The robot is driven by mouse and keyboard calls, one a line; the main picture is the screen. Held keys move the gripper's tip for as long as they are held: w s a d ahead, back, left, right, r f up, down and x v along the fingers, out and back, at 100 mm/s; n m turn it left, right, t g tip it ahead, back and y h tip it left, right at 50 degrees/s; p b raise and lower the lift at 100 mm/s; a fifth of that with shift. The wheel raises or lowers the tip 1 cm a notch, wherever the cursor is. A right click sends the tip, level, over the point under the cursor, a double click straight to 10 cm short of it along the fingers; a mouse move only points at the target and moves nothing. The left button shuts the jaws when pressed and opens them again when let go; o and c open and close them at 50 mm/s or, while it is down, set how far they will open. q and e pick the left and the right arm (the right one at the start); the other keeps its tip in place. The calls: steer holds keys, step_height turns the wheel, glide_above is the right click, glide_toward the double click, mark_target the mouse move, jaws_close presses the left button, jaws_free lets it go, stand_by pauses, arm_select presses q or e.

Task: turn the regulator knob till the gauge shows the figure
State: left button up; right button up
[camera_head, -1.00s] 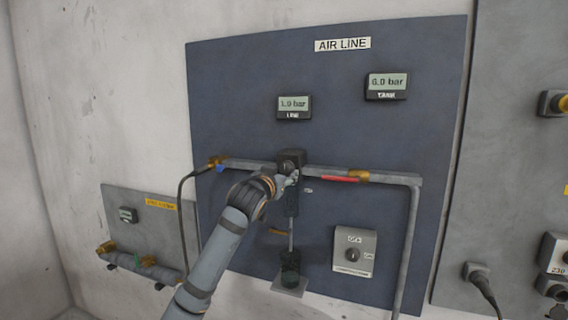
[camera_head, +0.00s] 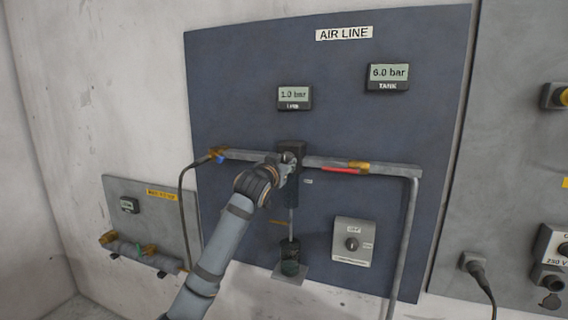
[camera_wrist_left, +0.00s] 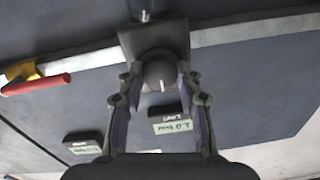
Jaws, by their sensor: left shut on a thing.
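The regulator (camera_head: 291,147) is a dark block set in the grey air pipe on the blue panel. Its round knob (camera_wrist_left: 160,70), with a pale mark, shows between the fingers in the left wrist view. My left gripper (camera_wrist_left: 160,80) is shut on the knob, one finger on each side. In the head view the left gripper (camera_head: 287,168) hides most of the knob. The line gauge (camera_head: 294,95) above reads 1.0 bar; it shows upside down in the left wrist view (camera_wrist_left: 172,125). The tank gauge (camera_head: 388,74) reads 6.0 bar. My right gripper is out of view.
A red-handled valve (camera_head: 342,169) is on the pipe to the right, a blue-handled one (camera_head: 219,158) to the left. A grey switch box (camera_head: 352,242) sits lower right. A dark cup (camera_head: 290,258) is below the regulator. A black hose (camera_head: 181,205) hangs left.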

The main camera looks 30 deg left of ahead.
arm_select(q)
steer(key=m+p, duration=0.3)
steer(key=shift+r+m, duration=0.15)
steer(key=shift+m, duration=0.25)
steer(key=m+p, duration=0.3)
steer(key=shift+m, duration=0.3)
steer(key=m+p, duration=0.4)
steer(key=shift+f+m+h+p, duration=0.15)
steer(key=shift+m+p, duration=0.45)
steer(key=shift+m, duration=0.3)
steer(key=shift+f+m+h+p, duration=0.15)
steer(key=shift+m+p, duration=0.45)
steer(key=shift+m, duration=0.3)
steer(key=o, duration=1.2)
steer(key=shift+c, duration=0.2)
